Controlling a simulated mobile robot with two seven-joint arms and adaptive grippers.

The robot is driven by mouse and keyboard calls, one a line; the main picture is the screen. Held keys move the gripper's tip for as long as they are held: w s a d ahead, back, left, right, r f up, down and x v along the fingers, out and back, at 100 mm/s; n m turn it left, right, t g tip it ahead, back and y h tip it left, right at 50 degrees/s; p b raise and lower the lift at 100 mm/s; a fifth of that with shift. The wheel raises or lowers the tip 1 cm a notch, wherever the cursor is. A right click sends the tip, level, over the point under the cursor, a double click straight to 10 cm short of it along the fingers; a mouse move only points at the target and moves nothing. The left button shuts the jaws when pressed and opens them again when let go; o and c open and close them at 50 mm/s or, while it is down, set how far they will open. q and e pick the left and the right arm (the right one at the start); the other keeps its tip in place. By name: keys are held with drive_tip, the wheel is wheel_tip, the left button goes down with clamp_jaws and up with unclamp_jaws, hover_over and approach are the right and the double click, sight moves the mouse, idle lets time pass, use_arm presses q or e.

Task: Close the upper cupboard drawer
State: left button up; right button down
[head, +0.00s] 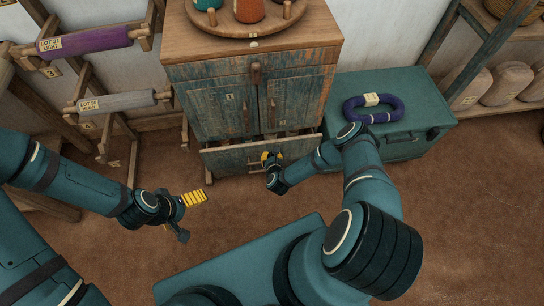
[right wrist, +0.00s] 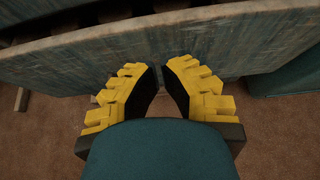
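The wooden cupboard (head: 229,108) with worn blue-green paint stands at the back centre. Its upper drawer front (head: 205,80), below the top, looks flush, with a brown knob on it. Two doors sit below. The low bottom drawer (head: 228,158) is pulled out, its inside showing behind the front. My right gripper (head: 268,158) is at that front; in the right wrist view its yellow fingers (right wrist: 160,72) point at the painted board (right wrist: 215,50), with a narrow empty gap between them. Whether they touch it is unclear. My left gripper (head: 193,215) hangs open and empty over the floor.
A round wooden tray (head: 246,30) with spools stands on the cupboard. A teal chest (head: 410,105) with a purple ring-shaped skein (head: 373,115) is close on the right. A rack with yarn rolls (head: 85,40) stands left. Brown floor (head: 235,215) is clear in front.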

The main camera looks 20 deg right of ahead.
drive_tip(key=p+v, duration=0.3)
drive_tip(key=v, duration=0.7)
approach(314, 140)
drive_tip(key=b+x, duration=0.1)
drive_tip(key=x, duration=0.2)
drive_tip(key=b+x, duration=0.2)
drive_tip(key=x, duration=0.1)
drive_tip(key=shift+s+f, duration=0.1)
drive_tip(key=shift+f, duration=0.35)
drive_tip(key=shift+w+d, duration=0.1)
drive_tip(key=shift+w, duration=0.55)
